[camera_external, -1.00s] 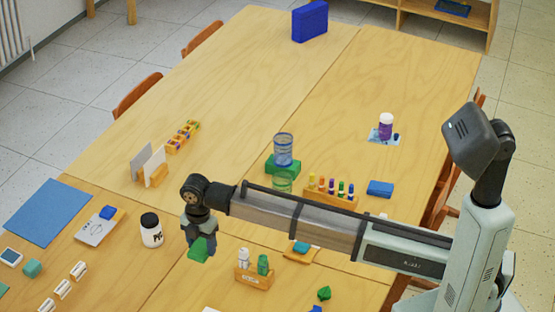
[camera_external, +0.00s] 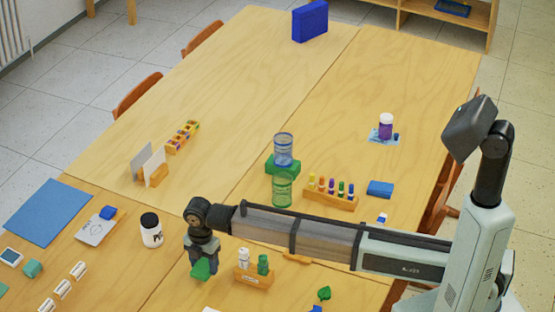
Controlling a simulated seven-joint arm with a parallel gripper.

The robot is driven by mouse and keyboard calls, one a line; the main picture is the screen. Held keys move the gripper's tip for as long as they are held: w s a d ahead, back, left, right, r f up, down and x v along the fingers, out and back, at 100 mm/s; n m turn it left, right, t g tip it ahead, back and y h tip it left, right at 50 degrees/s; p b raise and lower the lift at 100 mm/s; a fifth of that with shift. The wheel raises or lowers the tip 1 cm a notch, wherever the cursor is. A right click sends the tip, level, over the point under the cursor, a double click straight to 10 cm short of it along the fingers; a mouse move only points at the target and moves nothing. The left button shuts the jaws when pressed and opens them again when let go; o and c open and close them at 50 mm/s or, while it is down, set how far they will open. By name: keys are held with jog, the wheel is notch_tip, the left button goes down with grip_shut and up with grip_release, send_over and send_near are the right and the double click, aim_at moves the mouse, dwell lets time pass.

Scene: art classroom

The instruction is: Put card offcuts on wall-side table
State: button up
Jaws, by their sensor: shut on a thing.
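My gripper (camera_external: 203,257) is shut on a green piece (camera_external: 201,270), apparently a card offcut. It hangs above the front tabletop, between the white jar and the small wooden holder. Another small green piece (camera_external: 324,293) lies to the right, with a blue piece (camera_external: 316,308) at the bottom edge beside it. The joined wooden tables (camera_external: 250,85) fill most of the view; I cannot tell which is the wall-side one. A radiator stands against the wall at top left.
A white jar with a black lid (camera_external: 151,230) stands left of my gripper. A wooden holder with bottles (camera_external: 255,272) is close on its right. A marker rack (camera_external: 330,194) and stacked clear cups (camera_external: 282,165) stand behind the arm. The far left tabletop is largely clear.

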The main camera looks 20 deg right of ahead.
aim_at(205, 266)
jog(key=shift+f, duration=1.55)
jog(key=shift+f, duration=0.15)
jog(key=o, duration=1)
notch_tip(205, 266, up, 12)
jog(key=shift+r, duration=0.2)
jog(key=shift+w, duration=0.1)
